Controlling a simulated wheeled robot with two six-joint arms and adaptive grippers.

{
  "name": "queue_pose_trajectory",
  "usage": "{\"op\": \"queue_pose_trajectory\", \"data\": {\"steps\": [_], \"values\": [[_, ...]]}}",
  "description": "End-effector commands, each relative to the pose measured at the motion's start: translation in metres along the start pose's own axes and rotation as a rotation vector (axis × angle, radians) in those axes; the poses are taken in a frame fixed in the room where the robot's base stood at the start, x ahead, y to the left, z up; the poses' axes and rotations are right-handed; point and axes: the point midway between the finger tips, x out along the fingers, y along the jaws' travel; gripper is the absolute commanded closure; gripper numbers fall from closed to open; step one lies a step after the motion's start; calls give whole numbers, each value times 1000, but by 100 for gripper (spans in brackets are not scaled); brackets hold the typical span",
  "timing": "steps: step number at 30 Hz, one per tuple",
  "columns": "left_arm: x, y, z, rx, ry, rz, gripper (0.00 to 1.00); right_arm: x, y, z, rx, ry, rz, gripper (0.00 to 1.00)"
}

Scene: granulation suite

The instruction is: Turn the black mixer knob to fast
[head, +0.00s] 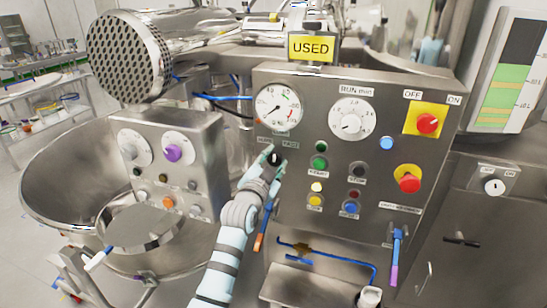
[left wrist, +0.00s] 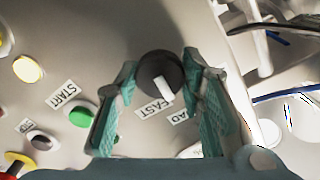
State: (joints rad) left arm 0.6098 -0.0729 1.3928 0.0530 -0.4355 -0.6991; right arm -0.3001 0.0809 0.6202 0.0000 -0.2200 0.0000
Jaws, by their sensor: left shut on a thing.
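The black mixer knob (left wrist: 158,70) is on the grey control panel (head: 330,240). In the left wrist view it has a white pointer mark that points down the picture, toward the gap between the FAST label (left wrist: 152,108) and a second, partly hidden label (left wrist: 181,117). My left gripper (left wrist: 159,66) has its two teal fingers on either side of the knob and is shut on it. My right gripper is not in view.
A green START button (head: 319,163) sits just right of my left gripper. A smaller box with a purple knob (head: 173,153) is at left. A steel bowl (head: 60,190) is behind it.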

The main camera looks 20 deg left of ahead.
Motion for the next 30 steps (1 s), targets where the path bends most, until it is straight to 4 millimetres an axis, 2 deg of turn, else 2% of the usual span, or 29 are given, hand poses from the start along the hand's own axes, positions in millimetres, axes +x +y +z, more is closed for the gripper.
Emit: {"op": "queue_pose_trajectory", "data": {"steps": [18, 30], "values": [[0, 1, 0, 528, 0, 0, 92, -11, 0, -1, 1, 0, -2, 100], [0, 1, 0, 670, 0, 0, 92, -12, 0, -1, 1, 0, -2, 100]]}}
